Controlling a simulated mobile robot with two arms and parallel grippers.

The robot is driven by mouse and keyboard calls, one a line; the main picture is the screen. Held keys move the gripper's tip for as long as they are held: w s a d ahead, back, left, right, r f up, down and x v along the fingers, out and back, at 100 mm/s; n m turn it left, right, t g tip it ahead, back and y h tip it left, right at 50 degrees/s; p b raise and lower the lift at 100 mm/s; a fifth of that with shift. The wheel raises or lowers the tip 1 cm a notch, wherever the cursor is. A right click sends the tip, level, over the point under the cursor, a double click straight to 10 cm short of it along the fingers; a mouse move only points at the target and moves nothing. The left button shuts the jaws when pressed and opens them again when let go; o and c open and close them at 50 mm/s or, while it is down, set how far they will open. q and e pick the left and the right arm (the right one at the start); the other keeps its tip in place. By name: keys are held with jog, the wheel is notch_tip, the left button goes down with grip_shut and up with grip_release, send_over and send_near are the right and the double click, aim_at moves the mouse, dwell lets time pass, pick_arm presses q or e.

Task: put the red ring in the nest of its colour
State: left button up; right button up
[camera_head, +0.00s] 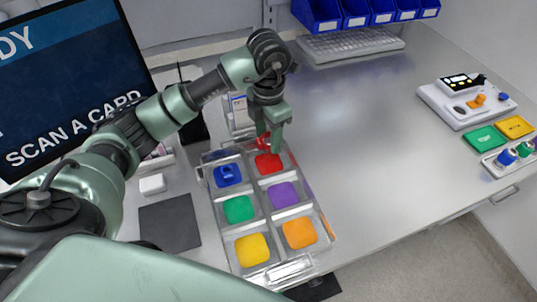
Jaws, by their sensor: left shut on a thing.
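My left gripper (271,148) points down over the far right compartment of a clear tray (264,215). It is shut on the red ring (263,142), which shows only in part beside the fingers. Below it is the red nest (269,164), partly hidden by the fingertips. I cannot tell whether the ring touches the nest. The blue nest (228,184) has a blue piece on it. The green nest (239,209), purple nest (284,195), yellow nest (252,249) and orange nest (299,233) look bare. My right gripper is not in view.
A monitor (70,80) stands at the left. Blue bins (350,14) and a keyboard-like grey rack (350,44) are at the back. A white device (466,103), green and yellow trays (486,137) and a small parts tray (510,158) sit at the right. The middle of the metal table is clear.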

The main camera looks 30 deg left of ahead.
aim_at(268, 164)
pick_arm(q)
notch_tip(268, 164, down, 8)
jog(key=shift+r+p, duration=0.15)
jog(key=shift+p, duration=0.7)
jog(key=shift+f, duration=0.2)
jog(key=shift+f, duration=0.25)
jog(key=o, duration=1)
jog(key=shift+r, duration=0.1)
